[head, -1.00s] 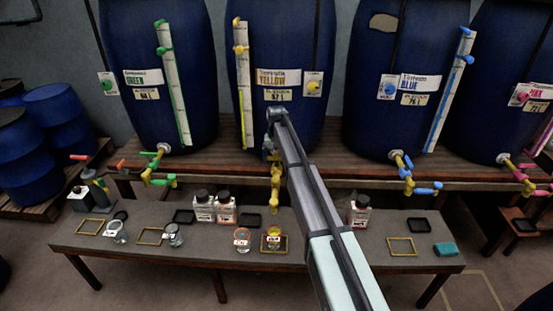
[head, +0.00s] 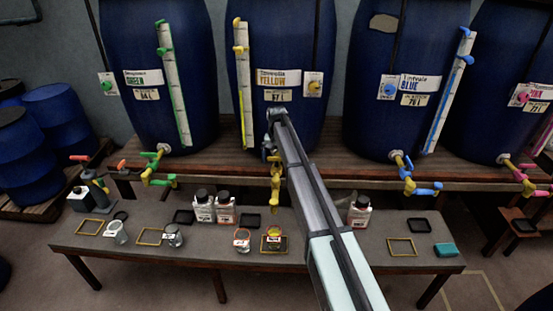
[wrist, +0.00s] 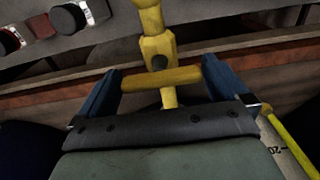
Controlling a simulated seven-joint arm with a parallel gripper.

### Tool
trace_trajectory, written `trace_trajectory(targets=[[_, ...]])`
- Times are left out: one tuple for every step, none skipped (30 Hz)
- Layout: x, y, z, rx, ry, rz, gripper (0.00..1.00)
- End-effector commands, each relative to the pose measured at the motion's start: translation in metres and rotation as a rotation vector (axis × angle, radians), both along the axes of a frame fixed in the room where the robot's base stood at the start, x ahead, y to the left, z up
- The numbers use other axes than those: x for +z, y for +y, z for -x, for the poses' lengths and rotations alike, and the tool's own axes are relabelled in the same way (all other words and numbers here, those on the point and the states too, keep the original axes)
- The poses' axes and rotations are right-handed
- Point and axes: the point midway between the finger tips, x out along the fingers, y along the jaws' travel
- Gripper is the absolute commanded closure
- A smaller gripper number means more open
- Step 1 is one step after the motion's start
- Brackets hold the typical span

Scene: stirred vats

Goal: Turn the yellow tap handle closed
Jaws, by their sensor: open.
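The yellow tap (head: 275,185) hangs below the front of the yellow vat (head: 285,45), above the low bench. In the wrist view, the yellow tap handle (wrist: 160,78) lies crosswise over the tap body (wrist: 158,48). My gripper (wrist: 160,68) is open, with one blue finger beyond each end of the handle. The handle ends are very close to the fingers; I cannot tell whether they touch. In the head view my arm hides part of the tap area, and the fingertips are not clear. A small beaker (head: 274,243) with yellow contents stands below the tap.
A wooden shelf edge (head: 330,182) runs behind the tap.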

Motion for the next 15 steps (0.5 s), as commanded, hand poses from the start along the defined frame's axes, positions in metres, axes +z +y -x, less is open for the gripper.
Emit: trace_trajectory(targets=[[0.003, 0.0, 0.0, 0.0, -0.001, 0.0, 0.0], [0.006, 0.0, 0.0, 0.0, -0.001, 0.0, 0.0], [0.01, 0.0, 0.0, 0.0, -0.001, 0.0, 0.0], [0.014, 0.0, 0.0, 0.0, -0.002, -0.001, 0.0], [0.018, 0.0, 0.0, 0.0, -0.002, -0.001, 0.0], [0.024, 0.0, 0.0, 0.0, -0.001, 0.0, 0.0], [0.029, 0.0, 0.0, 0.0, -0.001, 0.0, 0.0], [0.035, 0.0, 0.0, 0.0, -0.002, 0.0, 0.0], [0.043, 0.0, -0.001, 0.0, -0.003, -0.001, 0.0], [0.05, 0.0, -0.001, 0.0, -0.003, -0.001, 0.0], [0.056, 0.0, 0.0, 0.0, -0.002, -0.001, 0.0], [0.063, 0.0, -0.001, 0.0, -0.002, -0.001, 0.0], [0.069, 0.0, -0.001, 0.0, -0.003, -0.001, 0.0], [0.075, 0.0, -0.001, 0.0, -0.003, -0.001, 0.0], [0.083, 0.0, -0.001, 0.0, -0.002, -0.001, 0.0]])
